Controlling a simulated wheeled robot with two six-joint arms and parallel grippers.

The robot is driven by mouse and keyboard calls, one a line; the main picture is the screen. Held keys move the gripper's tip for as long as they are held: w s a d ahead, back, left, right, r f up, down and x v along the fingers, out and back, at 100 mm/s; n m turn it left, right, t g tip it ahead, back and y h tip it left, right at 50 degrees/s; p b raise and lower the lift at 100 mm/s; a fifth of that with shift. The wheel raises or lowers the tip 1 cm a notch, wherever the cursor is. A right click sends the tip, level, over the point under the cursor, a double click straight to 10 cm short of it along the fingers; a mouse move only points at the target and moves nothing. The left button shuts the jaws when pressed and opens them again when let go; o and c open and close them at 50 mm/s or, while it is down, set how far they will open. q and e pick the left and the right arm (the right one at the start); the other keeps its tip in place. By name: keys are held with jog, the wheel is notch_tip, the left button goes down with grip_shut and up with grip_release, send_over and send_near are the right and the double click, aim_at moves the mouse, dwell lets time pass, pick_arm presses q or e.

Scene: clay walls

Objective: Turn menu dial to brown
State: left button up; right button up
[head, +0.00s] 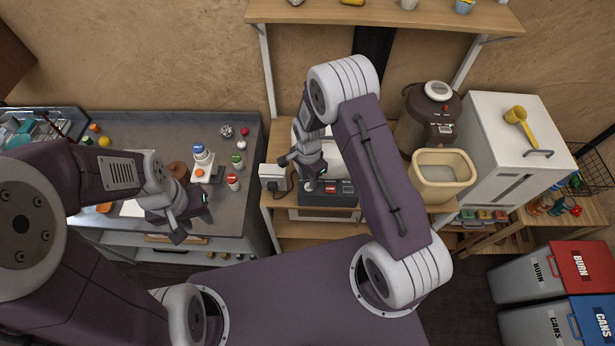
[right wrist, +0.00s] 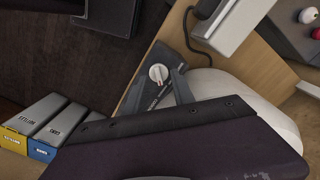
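The menu dial (right wrist: 158,73) is a round white knob with a small red mark, on a dark control panel (right wrist: 168,50) in the right wrist view. In the head view the panel (head: 345,199) has red and grey labels and sits at the front of a white appliance. The setting words around the dial are too small to read. My right gripper (head: 311,178) is right over the panel's left end. In the right wrist view its fingers stand apart on either side of the dial; contact cannot be told. My left gripper (head: 194,222) is open and empty at the left counter's front.
A white box with a cord (head: 272,171) stands left of the panel. A cream bin (head: 442,190) and a brown urn (head: 428,112) stand to its right. Shakers (head: 233,181) and a white bottle stand (head: 205,168) are on the left counter. A shelf (head: 385,14) hangs above.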

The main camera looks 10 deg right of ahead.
jog(key=shift+w+a+f, duration=0.1)
jog(key=shift+a+f, duration=0.05)
jog(key=shift+f, duration=0.65)
jog(key=shift+s+d, duration=0.3)
jog(key=shift+d, duration=0.1)
jog(key=c, duration=0.5)
jog(key=shift+w+a+f, duration=0.1)
jog(key=shift+w+a, duration=0.05)
grip_shut()
pick_arm(q)
jog(key=shift+s+d+r, duration=0.1)
jog(key=shift+d+r, duration=0.05)
jog(key=shift+r, duration=0.2)
